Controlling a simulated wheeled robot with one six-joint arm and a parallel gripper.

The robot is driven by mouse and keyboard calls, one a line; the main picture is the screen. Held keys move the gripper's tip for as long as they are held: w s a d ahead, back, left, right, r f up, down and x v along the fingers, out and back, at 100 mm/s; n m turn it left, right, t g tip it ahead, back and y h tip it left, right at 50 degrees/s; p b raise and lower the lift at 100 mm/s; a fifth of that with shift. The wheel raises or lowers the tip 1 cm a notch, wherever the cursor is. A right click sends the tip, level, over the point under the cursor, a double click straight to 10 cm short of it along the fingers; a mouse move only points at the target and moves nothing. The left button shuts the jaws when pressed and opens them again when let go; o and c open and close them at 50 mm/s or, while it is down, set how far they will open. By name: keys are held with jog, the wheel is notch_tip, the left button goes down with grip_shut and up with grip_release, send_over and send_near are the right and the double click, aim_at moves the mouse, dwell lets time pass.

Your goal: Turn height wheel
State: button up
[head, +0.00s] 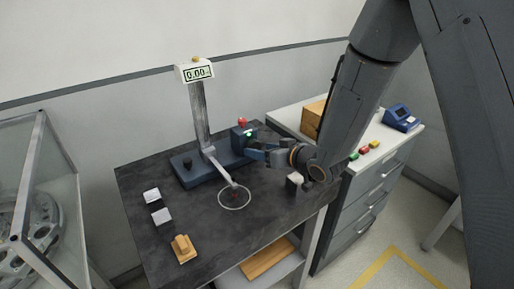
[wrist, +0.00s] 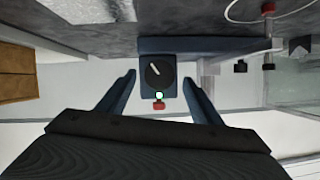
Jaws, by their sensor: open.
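The measuring stand has a blue base (head: 190,177), a grey column (head: 200,112) and a display (head: 197,72) reading 0.00. At the base's right end is a dark box (head: 238,143) with a green light and a red top. In the wrist view its face carries a round black wheel (wrist: 157,73) with a slanted white mark, probably the height wheel. My gripper (head: 258,151) is at the right of this box. In the wrist view the open gripper (wrist: 160,80) has one finger on each side of the wheel, apart from it. The wheel is hidden in the head view.
A thin ring (head: 234,198) lies on the black table (head: 215,235) under the stand's arm. A small block (head: 293,183) stands below my gripper. A drawer cabinet (head: 365,190) is at the right.

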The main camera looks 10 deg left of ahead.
aim_at(255, 148)
jog(key=shift+x, duration=1.45)
jog(key=shift+c, duration=0.3)
jog(key=c, duration=1)
jog(key=n+t+b, duration=0.1)
jog(key=n+h+b, duration=0.1)
jog(key=n+b, duration=0.1)
jog(key=shift+s+a+f+t+h+b, duration=0.1)
jog(key=shift+a+t+h+b, duration=0.05)
jog(key=shift+t+h+b, duration=0.2)
jog(key=shift+s+n+t+h+b, duration=0.1)
jog(key=shift+n+t+h+b, duration=0.45)
jog(key=shift+n+t+b, duration=0.8)
jog(key=shift+n+b, duration=0.3)
jog(key=shift+n, duration=0.15)
